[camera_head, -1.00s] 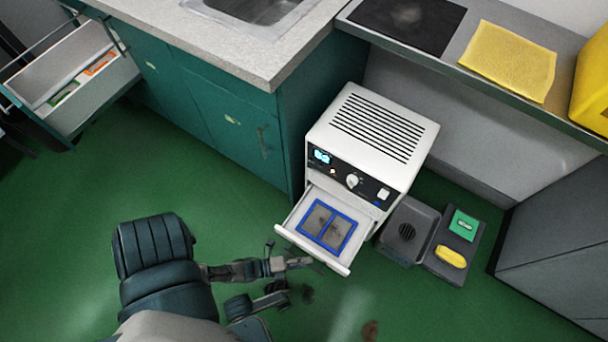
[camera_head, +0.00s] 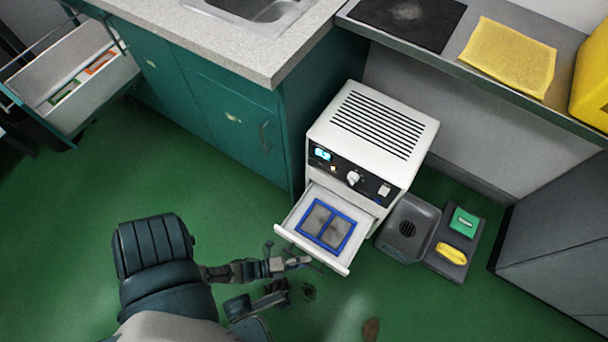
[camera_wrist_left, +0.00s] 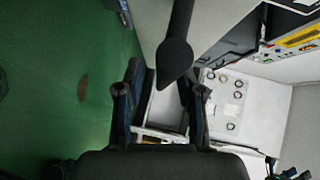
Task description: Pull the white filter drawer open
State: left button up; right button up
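The white filter drawer (camera_head: 283,232) sticks out of the front of a white machine (camera_head: 372,130). A blue-framed filter (camera_head: 326,226) lies in it. My left gripper (camera_head: 298,274) is low in front of the drawer, close to its front edge. In the left wrist view, the two fingers of the left gripper (camera_wrist_left: 160,88) stand apart, with a pale surface showing between them. I cannot tell whether they touch the drawer. My right gripper is not in view.
A grey tray (camera_head: 392,240) and a dark tray (camera_head: 440,268) with a green item (camera_head: 464,222) and a yellow item (camera_head: 451,255) stand right of the machine. Teal cabinets (camera_head: 225,115) stand left. An open drawer (camera_head: 78,118) is at far left. Green floor (camera_head: 60,240) is mostly clear.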

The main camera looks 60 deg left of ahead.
pick_arm(q)
jog(key=v, duration=1.2)
